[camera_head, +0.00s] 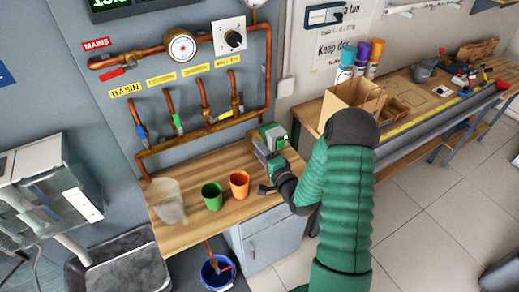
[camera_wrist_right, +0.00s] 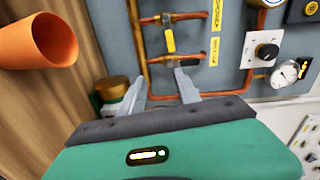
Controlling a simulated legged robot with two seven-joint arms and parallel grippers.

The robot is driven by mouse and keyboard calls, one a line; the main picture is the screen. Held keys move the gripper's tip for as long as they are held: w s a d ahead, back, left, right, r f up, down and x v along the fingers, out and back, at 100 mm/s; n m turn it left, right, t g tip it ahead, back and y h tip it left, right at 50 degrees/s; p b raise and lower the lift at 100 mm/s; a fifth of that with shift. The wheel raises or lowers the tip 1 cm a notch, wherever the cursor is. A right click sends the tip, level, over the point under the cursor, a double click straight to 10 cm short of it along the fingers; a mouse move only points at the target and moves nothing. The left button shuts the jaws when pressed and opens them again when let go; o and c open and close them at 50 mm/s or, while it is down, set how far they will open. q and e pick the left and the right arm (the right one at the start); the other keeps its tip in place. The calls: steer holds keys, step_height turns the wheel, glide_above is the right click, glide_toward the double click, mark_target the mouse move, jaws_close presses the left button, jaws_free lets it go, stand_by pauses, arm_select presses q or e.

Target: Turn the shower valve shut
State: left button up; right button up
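The row of upright copper pipes on the wall panel carries yellow labels; the first reads BASIN and the third seems to read SHOWER (camera_head: 195,70). The third pipe's valve has a yellow handle (camera_head: 225,115) that lies across its pipe, pointing right; the yellow handle also shows in the right wrist view (camera_wrist_right: 169,40). My right gripper (camera_head: 262,148) is low over the bench's right end, below and apart from the valves. In the wrist view its two fingers (camera_wrist_right: 160,90) are spread with nothing between them. My left gripper is out of view.
A green cup (camera_head: 212,196), an orange cup (camera_head: 239,184) and a clear container (camera_head: 168,201) stand on the wooden bench. A cardboard box (camera_head: 352,100) stands at the right. A blue bucket (camera_head: 216,270) is below.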

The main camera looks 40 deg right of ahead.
stand_by(0.3)
steer(key=f+p+v, duration=0.1)
steer(key=p+v, duration=0.5)
steer(key=v, duration=1)
steer(key=shift+s+r, duration=0.25)
steer(key=shift+s, duration=0.15)
